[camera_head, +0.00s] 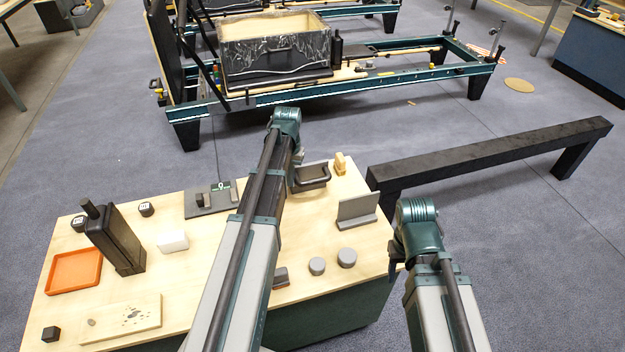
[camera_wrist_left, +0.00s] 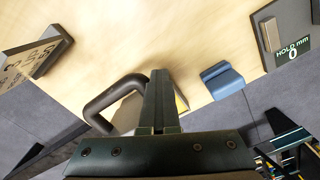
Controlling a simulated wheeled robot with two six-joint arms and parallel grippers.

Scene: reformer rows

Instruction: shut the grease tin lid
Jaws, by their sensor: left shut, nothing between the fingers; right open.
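A dark boxy thing with a thick looped handle (camera_head: 311,178), likely the grease tin, stands near the far edge of the bench. In the left wrist view its dark bent handle (camera_wrist_left: 102,102) lies just left of my left gripper (camera_wrist_left: 161,75). A pale part shows behind the fingers; I cannot tell how far the lid stands open, or whether the fingers touch it. My left gripper is shut with nothing between the fingers; in the head view my own arm mostly hides it. My right gripper (camera_head: 396,262) is open, partly hidden at the bench's right edge.
A grey angle block (camera_head: 357,211) and two grey round pieces (camera_head: 332,262) stand right of my left arm. A gauge plate (camera_head: 208,203), black canister (camera_head: 117,240), white block (camera_head: 172,241) and orange tray (camera_head: 74,272) lie left. The wrist view shows a blue block (camera_wrist_left: 222,80).

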